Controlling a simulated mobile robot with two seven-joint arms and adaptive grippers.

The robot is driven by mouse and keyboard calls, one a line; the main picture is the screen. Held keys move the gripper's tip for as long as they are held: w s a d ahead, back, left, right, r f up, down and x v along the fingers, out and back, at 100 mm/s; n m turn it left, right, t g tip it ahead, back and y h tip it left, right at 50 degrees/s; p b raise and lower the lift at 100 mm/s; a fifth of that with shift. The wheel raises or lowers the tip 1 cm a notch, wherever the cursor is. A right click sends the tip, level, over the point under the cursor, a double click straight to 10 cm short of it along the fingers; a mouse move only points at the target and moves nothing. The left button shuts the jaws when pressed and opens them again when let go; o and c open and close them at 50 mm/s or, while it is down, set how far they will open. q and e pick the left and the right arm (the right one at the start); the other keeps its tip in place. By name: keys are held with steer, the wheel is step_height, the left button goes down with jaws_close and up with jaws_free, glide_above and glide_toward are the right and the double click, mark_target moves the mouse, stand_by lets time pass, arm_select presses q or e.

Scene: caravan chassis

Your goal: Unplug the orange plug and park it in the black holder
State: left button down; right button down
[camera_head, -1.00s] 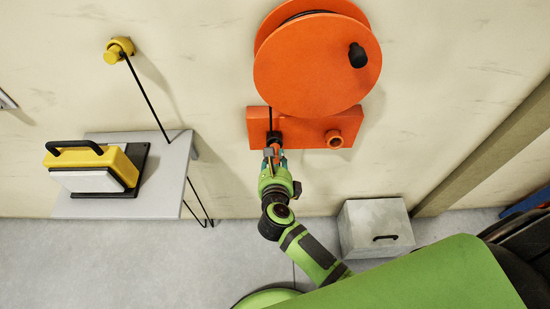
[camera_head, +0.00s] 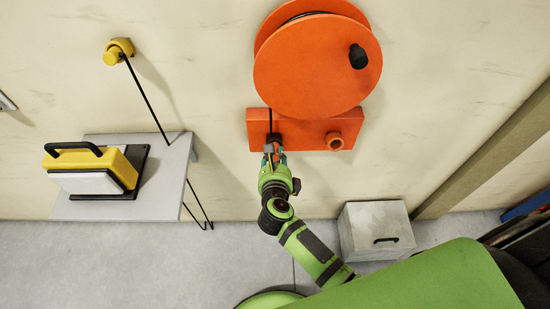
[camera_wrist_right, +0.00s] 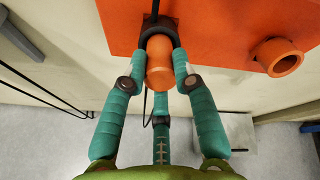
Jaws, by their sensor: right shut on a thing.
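The orange plug (camera_wrist_right: 160,68) is between the teal fingers of my right gripper (camera_wrist_right: 160,58), which is shut on it. The plug's far end is at the black holder (camera_wrist_right: 157,27) on the orange panel; how deep it sits inside cannot be told. In the head view my right gripper (camera_head: 274,154) is just below the black holder (camera_head: 273,138), and the fingers mostly hide the plug. The orange round socket (camera_wrist_right: 279,57) to the right is empty; it also shows in the head view (camera_head: 334,141). My left gripper is not in view.
A large orange reel (camera_head: 310,65) with a black knob is above the panel (camera_head: 300,118), and a black cable runs down from it. A grey shelf (camera_head: 175,180) with a yellow-and-white device (camera_head: 100,170) is at left. A grey box (camera_head: 375,225) stands below right.

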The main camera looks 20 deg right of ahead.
steer(key=shift+x, duration=1.1)
steer(key=c, duration=0.9)
jaws_free()
steer(key=shift+s, duration=0.15)
steer(key=v, duration=1.1)
steer(key=shift+s+a+r, duration=0.2)
steer(key=shift+s, duration=0.1)
